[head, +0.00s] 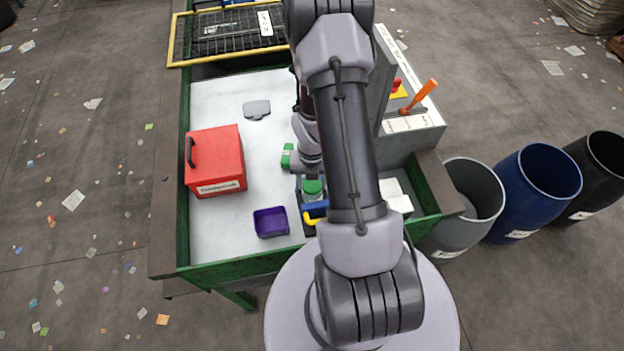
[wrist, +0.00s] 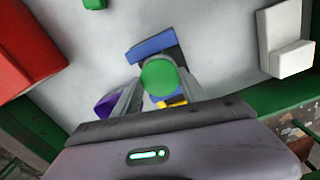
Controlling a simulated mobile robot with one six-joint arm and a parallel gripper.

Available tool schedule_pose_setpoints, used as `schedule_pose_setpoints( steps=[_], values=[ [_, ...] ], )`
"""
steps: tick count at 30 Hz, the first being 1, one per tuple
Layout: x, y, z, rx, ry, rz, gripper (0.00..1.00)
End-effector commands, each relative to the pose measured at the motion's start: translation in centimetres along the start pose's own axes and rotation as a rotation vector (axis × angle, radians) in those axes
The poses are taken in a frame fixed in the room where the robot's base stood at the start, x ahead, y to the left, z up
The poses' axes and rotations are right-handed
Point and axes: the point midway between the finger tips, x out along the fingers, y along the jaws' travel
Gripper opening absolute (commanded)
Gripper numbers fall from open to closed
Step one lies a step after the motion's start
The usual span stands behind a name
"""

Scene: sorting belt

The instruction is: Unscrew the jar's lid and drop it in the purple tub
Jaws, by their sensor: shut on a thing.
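The jar's round green lid (wrist: 160,77) sits between the two fingers of my gripper (wrist: 159,80) in the wrist view, and the fingers are shut on it. The lid also shows in the head view (head: 312,186), just left of my arm. The jar's body is mostly hidden under the lid, so I cannot tell whether the lid is loose. The purple tub (head: 270,222) stands on the pale surface to the lower left of the jar and looks empty. In the wrist view the tub (wrist: 106,105) is partly hidden behind the left finger.
A blue piece (wrist: 152,44) and a yellow piece (wrist: 172,102) lie close around the jar. A red box (head: 215,163) stands at the left, with a grey item (head: 256,109) farther back. White blocks (head: 397,196) are at the right. Open surface lies between red box and jar.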

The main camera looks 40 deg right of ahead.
Motion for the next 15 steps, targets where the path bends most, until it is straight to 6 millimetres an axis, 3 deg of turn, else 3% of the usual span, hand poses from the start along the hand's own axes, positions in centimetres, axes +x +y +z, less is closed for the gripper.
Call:
schedule_pose_setpoints(
  steps=[15],
  values=[
    [-0.05,-0.03,-0.16,-0.013,0.000,0.000,0.13]
  ],
)
